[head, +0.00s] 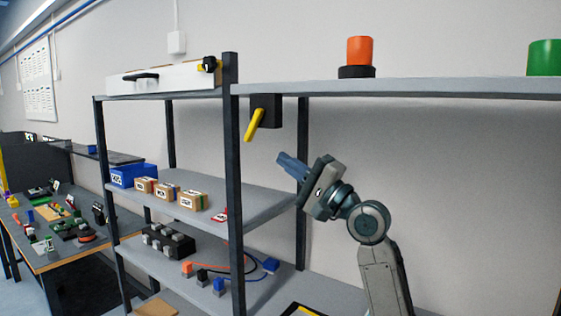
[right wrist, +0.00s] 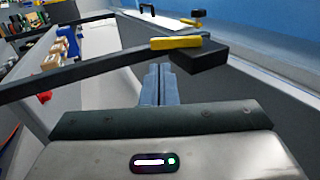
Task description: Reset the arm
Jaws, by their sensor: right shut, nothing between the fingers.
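My right gripper (head: 290,164) is raised in front of the shelf's right bay, pointing up and left. Its fingers are together with nothing between them, and they also show shut in the right wrist view (right wrist: 159,84). The gripper is below and to the right of a black box with a yellow lever (head: 255,124) under the top shelf, apart from it in the head view. The same yellow lever (right wrist: 176,43) shows just beyond the fingertips in the right wrist view. My left gripper is not in view.
The top shelf (head: 420,88) carries an orange cylinder (head: 360,51) and a green one (head: 545,57). A dark shelf post (head: 234,190) stands left of my gripper. Small cartons (head: 165,191) and a blue bin (head: 134,175) sit on the middle shelf. A cluttered workbench (head: 50,262) stands at the left.

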